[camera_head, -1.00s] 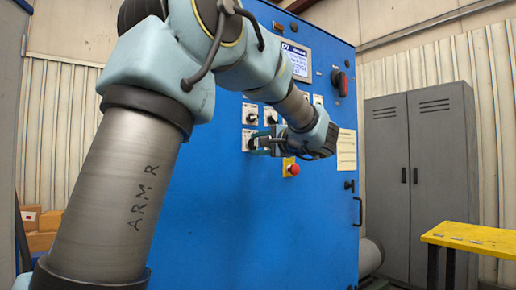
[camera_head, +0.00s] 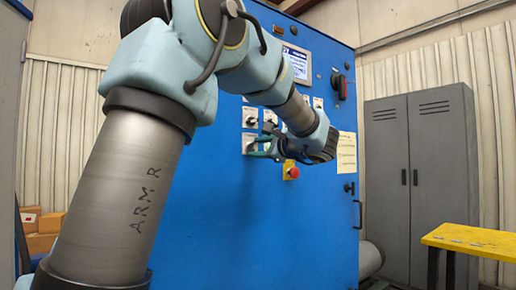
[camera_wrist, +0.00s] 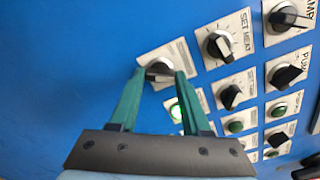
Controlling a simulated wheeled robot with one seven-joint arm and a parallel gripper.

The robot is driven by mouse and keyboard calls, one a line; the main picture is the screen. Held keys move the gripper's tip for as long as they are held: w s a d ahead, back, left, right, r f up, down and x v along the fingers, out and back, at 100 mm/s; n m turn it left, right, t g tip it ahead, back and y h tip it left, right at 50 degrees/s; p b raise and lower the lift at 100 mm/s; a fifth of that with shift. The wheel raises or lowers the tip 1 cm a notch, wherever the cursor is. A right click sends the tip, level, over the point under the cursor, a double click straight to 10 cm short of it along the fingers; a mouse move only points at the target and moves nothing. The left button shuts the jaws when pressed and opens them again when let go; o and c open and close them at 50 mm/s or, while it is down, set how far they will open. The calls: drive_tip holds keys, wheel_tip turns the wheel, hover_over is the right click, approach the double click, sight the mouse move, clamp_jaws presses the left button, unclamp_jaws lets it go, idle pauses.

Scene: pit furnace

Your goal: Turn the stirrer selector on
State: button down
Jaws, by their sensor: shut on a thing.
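A selector knob (camera_wrist: 158,69) with a silver-and-black face sits on a pale label plate (camera_wrist: 174,54) at the end of the panel's controls. In the wrist view, my gripper (camera_wrist: 161,74) has its two green fingers on either side of this knob, shut on it. The plate's lettering is too blurred to read, so I cannot confirm that it is the stirrer selector. In the head view, my gripper (camera_head: 260,148) reaches the lower left control on the blue cabinet (camera_head: 270,220); the fingers partly cover that control.
Other knobs are close by, including the SET HEAT knob (camera_wrist: 219,45) and the PUMP knob (camera_wrist: 288,75). A red emergency button (camera_head: 292,172) is below my wrist. A yellow table (camera_head: 470,238) stands at right.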

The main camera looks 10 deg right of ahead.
drive_tip(key=shift+c, duration=1.8)
unclamp_jaws()
drive_tip(key=b+v, duration=0.2)
drive_tip(key=v, duration=0.9)
drive_tip(key=shift+w, duration=0.1)
drive_tip(key=w+a+f+n+g+p, duration=0.25)
drive_tip(key=a+f+g, duration=0.55)
drive_tip(key=a+f, duration=0.8)
drive_tip(key=s+a+f+n+g+h+p, duration=0.3)
drive_tip(key=s+a+f+n+h, duration=0.1)
drive_tip(key=s+f+n, duration=0.3)
drive_tip(key=s+a+f+n+g+h+p, duration=0.3)
drive_tip(key=s+a+f+n, duration=0.3)
drive_tip(key=f, duration=0.4)
drive_tip(key=shift+s+n+g+h, duration=0.4)
drive_tip(key=shift+s+n, duration=0.3)
drive_tip(key=shift+n, duration=0.45)
